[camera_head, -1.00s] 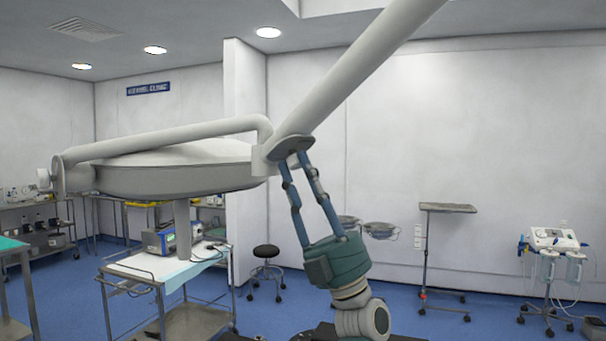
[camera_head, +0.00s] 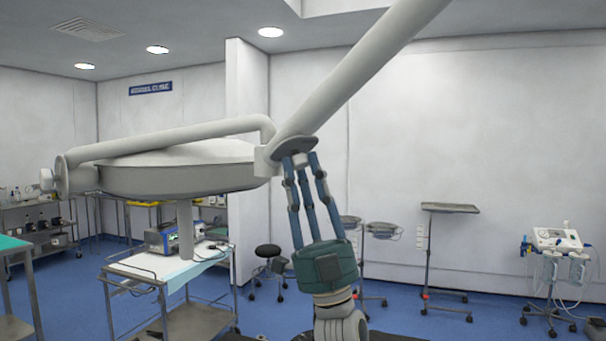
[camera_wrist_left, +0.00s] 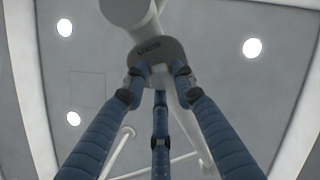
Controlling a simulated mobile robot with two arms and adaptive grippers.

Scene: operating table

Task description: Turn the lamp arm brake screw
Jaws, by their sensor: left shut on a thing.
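The lamp arm (camera_head: 350,75) slopes down from the top right to a joint above a large round lamp head (camera_head: 180,175). The brake screw (camera_head: 301,159) is a small pale knob under the dark round plate of this joint. My left gripper (camera_head: 299,160) reaches up from below, its three blue fingers shut on the screw. In the left wrist view the left gripper (camera_wrist_left: 158,78) has its fingertips against the grey lettered underside of the joint (camera_wrist_left: 155,50); the fingers partly hide the contact. My right gripper is not in view.
A white-topped trolley (camera_head: 150,268) with a blue device stands below the lamp. A black stool (camera_head: 267,251), a stand with a flat tray (camera_head: 450,208) and a medical unit on a stand (camera_head: 556,240) are farther back. The air right of my left gripper is clear.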

